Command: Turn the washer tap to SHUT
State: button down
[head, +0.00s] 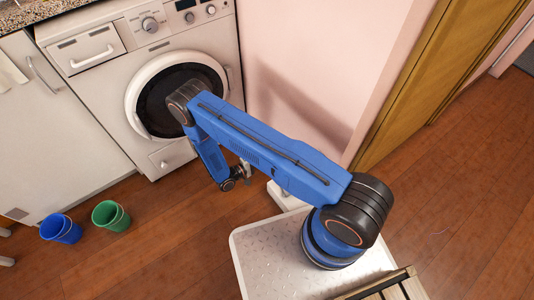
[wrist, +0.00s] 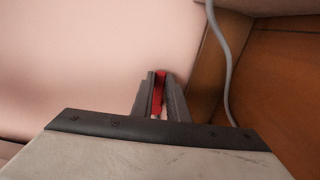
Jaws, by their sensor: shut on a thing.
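In the wrist view, my gripper (wrist: 158,92) is shut on a narrow red handle (wrist: 159,88), which I take to be the washer tap's lever. The handle stands upright between the two dark fingers, and a small pale part shows low between them. The rest of the tap is hidden by the fingers and my gripper body, and no SHUT marking can be read. In the head view, my gripper end (head: 243,174) is low beside the washing machine (head: 110,80), partly covered by my arm; the tap cannot be made out there.
A grey hose (wrist: 219,45) runs down to the right of my gripper, in front of brown wood. A pink wall (head: 295,50) stands right of the washer. A blue bucket (head: 60,230) and a green bucket (head: 110,216) stand on the floor at left.

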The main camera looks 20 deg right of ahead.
jog(key=shift+s+f+m, duration=0.1)
jog(key=shift+f+m, duration=0.15)
jog(key=shift+m, duration=0.15)
jog(key=c, duration=1.7)
grip_release()
jog(key=shift+a, duration=0.1)
jog(key=v, duration=1.7)
jog(key=shift+a, duration=0.15)
jog(key=shift+s, duration=0.15)
